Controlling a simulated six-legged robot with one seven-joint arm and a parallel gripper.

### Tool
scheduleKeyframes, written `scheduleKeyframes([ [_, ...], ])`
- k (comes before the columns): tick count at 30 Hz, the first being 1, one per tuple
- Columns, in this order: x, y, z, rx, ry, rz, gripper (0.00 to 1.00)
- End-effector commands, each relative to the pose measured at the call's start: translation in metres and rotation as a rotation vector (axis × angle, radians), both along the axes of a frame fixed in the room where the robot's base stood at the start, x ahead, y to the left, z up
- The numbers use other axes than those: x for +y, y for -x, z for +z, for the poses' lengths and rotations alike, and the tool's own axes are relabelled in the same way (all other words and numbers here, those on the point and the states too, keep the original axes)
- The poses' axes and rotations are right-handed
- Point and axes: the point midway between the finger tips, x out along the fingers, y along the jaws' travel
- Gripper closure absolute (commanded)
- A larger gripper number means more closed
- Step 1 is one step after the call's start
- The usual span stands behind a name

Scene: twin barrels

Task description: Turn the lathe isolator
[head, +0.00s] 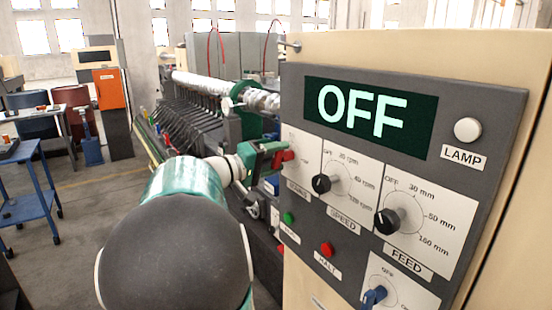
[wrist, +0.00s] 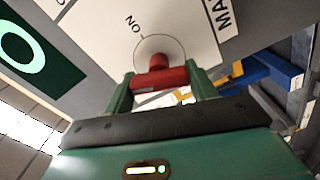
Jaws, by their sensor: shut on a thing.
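The lathe isolator is a red handle (wrist: 158,63) on a round dial on a white plate. In the wrist view, its red crossbar lies between the two green fingers of my gripper (wrist: 162,82), which is shut on it. "ON" is printed beside the dial, and a label beginning "MA" is partly cut off. In the head view, the red handle (head: 287,156) shows at the left edge of the control panel (head: 300,90), with my green gripper (head: 272,154) against it. My arm and fingers hide part of its plate. The panel display (head: 369,112) reads OFF.
The panel also carries a speed knob (head: 321,183), a feed knob (head: 386,221), a blue knob (head: 374,297), a green button (head: 289,217), a red HALT button (head: 327,249) and a white lamp (head: 467,130). Machinery stands behind my arm; a blue trolley (head: 30,205) stands left on open floor.

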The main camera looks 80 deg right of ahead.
Motion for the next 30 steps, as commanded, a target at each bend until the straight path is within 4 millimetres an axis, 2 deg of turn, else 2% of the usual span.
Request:
scheduleKeyframes([
  [12,0.0002,-0.0008,-0.0016,0.211,-0.187,0.001,0.66],
  [30,0.0001,-0.0005,-0.0019,0.268,-0.237,0.000,0.66],
])
